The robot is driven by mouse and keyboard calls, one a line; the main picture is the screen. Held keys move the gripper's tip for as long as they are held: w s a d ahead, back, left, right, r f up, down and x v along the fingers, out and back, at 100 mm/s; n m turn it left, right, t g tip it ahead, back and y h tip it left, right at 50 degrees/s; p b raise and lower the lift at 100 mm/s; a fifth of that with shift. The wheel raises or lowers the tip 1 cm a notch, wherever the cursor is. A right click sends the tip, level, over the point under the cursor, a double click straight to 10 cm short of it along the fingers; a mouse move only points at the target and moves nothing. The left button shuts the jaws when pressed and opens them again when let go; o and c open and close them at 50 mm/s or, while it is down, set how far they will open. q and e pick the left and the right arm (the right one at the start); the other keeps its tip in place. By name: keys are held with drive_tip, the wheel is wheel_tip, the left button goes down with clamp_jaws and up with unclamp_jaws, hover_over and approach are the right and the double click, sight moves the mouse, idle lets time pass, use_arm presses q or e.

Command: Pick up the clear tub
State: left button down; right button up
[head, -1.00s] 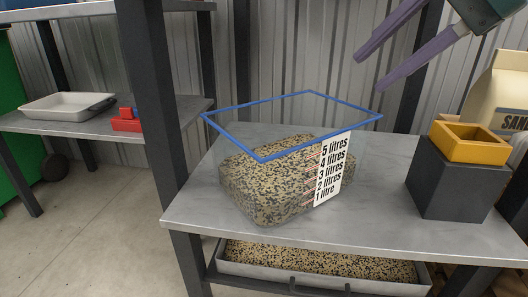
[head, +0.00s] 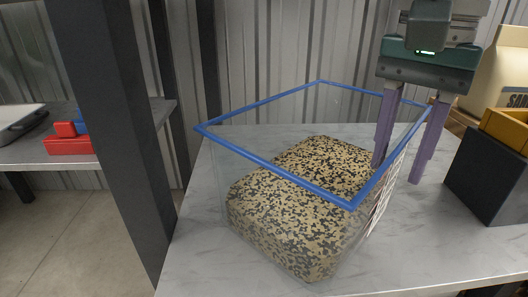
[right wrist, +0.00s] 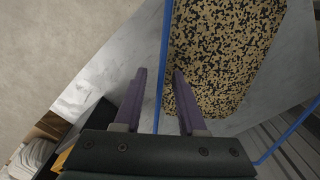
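The clear tub (head: 222,158) has a blue rim and holds speckled tan and black grains. It stands upright on a grey marbled shelf in the head view. My right gripper (head: 405,172) points down at the tub's right wall, one purple finger inside the rim and the other outside. In the right wrist view, the tub's blue rim (right wrist: 163,70) passes between the two spread fingers of my right gripper (right wrist: 160,76), with a gap showing on both sides. The scale label on the tub's right wall is seen edge-on. My left gripper is not in view.
A dark block (head: 484,180) with a yellow tray (head: 508,128) on top stands close right of my right gripper. A paper sack (head: 505,75) is behind it. A dark post (head: 110,130) rises left of the tub. Red blocks (head: 68,145) lie on the left shelf.

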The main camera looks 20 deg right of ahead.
sight(385, 185)
wheel_tip(385, 185, down, 5)
drive_tip(key=b, duration=0.3)
drive_tip(key=shift+w+a, duration=0.1)
drive_tip(key=shift+w, duration=0.05)
drive_tip(key=c, duration=0.6)
clamp_jaws()
drive_tip(key=shift+w+r, duration=0.1)
idle(0.4)
